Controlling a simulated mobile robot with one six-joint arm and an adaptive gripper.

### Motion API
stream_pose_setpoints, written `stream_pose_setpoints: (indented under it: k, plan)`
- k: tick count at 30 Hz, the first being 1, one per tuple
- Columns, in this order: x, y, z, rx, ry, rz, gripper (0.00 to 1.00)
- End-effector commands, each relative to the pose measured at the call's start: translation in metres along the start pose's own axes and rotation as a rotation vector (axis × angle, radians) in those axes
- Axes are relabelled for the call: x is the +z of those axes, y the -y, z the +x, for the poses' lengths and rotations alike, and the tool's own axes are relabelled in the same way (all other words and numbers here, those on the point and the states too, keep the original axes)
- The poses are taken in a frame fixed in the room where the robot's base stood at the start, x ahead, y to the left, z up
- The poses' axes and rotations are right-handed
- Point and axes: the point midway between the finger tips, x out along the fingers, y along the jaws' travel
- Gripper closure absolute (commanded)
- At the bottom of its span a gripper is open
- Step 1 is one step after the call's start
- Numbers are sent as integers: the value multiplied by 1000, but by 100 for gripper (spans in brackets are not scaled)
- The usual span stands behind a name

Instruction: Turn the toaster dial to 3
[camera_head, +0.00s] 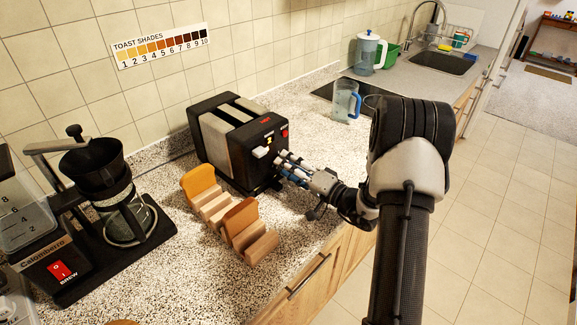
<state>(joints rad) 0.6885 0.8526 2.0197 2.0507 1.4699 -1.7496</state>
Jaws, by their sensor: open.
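The toaster (233,140), black with pale metal sides, stands on the speckled counter near the tiled wall. Its front panel, facing right, shows a white lever (262,152) and a small red light (284,132). My gripper (284,164) is at this front panel, with its fingers open around or just before the spot where a dial could be. The fingers hide that part of the panel. I cannot make out the dial or its setting, nor whether the fingers touch it. A toast shades chart (161,45) numbered 1 to 10 hangs on the wall.
A wooden toast rack (215,205) with toast slices stands in front of the toaster. A coffee maker (100,215) is at the left. A clear jug with a blue handle (345,100) stands behind my arm. The counter's front edge runs below my wrist.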

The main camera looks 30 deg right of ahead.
Motion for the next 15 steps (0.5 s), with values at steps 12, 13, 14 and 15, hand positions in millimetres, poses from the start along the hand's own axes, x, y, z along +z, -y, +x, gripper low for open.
stream_pose_setpoints:
  k: [12, 13, 14, 15]
  plan:
    - [-2, -1, -79, 3, -6, 0, 55]
    - [-1, 0, -84, 3, -5, 1, 55]
    - [-2, 0, -90, 2, -6, 1, 55]
    - [-1, 0, -96, 1, -5, 1, 55]
